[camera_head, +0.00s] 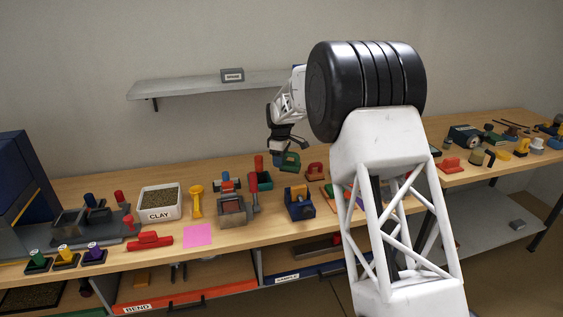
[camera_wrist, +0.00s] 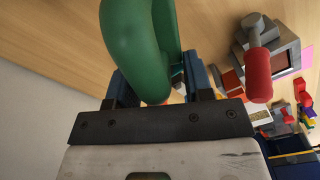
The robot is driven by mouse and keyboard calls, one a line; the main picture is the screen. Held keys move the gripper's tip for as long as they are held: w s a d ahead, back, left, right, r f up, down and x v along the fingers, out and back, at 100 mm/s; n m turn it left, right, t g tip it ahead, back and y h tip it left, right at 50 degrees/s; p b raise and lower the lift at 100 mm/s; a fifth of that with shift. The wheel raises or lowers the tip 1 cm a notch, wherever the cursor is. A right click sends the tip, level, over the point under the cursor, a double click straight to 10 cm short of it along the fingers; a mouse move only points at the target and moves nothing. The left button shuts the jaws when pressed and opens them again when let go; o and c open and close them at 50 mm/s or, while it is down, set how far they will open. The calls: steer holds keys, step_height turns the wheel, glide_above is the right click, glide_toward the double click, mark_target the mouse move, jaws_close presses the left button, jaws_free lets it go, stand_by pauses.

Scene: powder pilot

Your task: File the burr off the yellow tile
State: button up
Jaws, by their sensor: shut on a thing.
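My gripper (camera_head: 288,147) is shut on a green tool with a thick looped handle (camera_head: 291,161), held above the table right of the vise. In the wrist view the green handle (camera_wrist: 135,45) sits between the blue fingers of my gripper (camera_wrist: 160,82). The tool's working face is hidden, so I cannot tell whether it is the file. A grey vise (camera_head: 231,211) with a red-handled lever stands on the table; it also shows in the wrist view (camera_wrist: 270,48), with the red handle (camera_wrist: 257,78) towards me. I cannot make out the yellow tile or its burr.
A white clay bin (camera_head: 160,203), a yellow scoop (camera_head: 196,200) and a pink sheet (camera_head: 199,235) lie left of the vise. A wall shelf (camera_head: 190,88) runs behind.

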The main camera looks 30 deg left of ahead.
steer(key=s+d+r, duration=0.4)
steer(key=s+r, duration=0.1)
steer(key=s, duration=0.3)
steer(key=shift+r, duration=0.35)
steer(key=shift+f, duration=0.15)
